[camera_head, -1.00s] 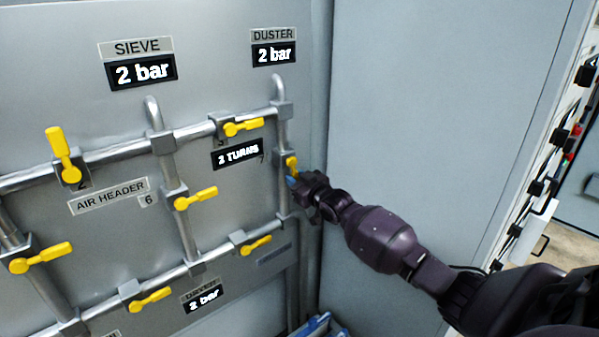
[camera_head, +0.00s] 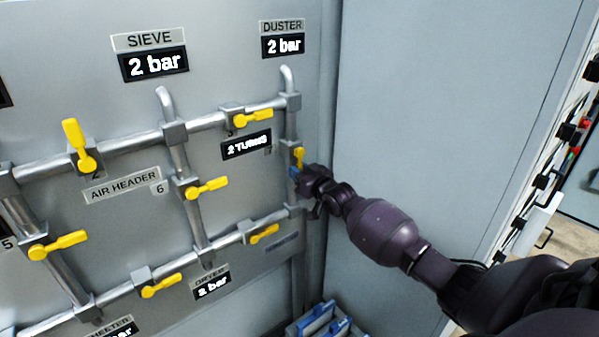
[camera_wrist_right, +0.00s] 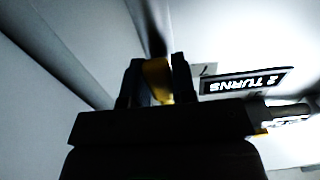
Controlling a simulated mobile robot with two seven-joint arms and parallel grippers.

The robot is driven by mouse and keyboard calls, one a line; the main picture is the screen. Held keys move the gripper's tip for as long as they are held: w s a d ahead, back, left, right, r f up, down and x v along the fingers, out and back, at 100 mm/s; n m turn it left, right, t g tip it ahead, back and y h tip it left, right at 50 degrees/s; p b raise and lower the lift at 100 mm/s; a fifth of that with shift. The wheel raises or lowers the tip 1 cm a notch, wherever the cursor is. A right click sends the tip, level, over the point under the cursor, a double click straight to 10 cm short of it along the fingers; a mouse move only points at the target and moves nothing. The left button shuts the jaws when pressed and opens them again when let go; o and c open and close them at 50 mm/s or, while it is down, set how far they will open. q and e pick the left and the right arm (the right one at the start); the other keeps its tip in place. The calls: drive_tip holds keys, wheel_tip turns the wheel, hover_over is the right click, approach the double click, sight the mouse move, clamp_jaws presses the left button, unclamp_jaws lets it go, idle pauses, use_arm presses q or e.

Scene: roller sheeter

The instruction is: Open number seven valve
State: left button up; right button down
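The number seven valve has a yellow handle (camera_head: 298,157) on the right vertical pipe, under the DUSTER display. The handle stands roughly upright, in line with its pipe. My right gripper (camera_head: 299,175) is at this handle, reaching in from the right and covering its lower part. In the right wrist view, the yellow handle (camera_wrist_right: 157,79) sits between the two dark fingers (camera_wrist_right: 158,82), which are close together and appear shut on it. A small 7 tag beside the valve is hard to read. My left gripper is not in view.
Other yellow valve handles are nearby: number six (camera_head: 207,188), one above at the 2 TURNS sign (camera_head: 246,145), and one below (camera_head: 264,234). A grey wall (camera_head: 430,120) stands close on the right. Blue-and-grey items (camera_head: 325,320) lie below.

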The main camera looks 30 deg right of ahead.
drive_tip(key=c, duration=0.9)
unclamp_jaws()
drive_tip(key=shift+a, duration=0.1)
drive_tip(key=shift+c, duration=0.2)
drive_tip(key=shift+s, duration=0.1)
drive_tip(key=s+d, duration=0.1)
drive_tip(key=s, duration=0.9)
drive_tip(key=shift+s, duration=0.3)
drive_tip(key=shift+f, duration=0.15)
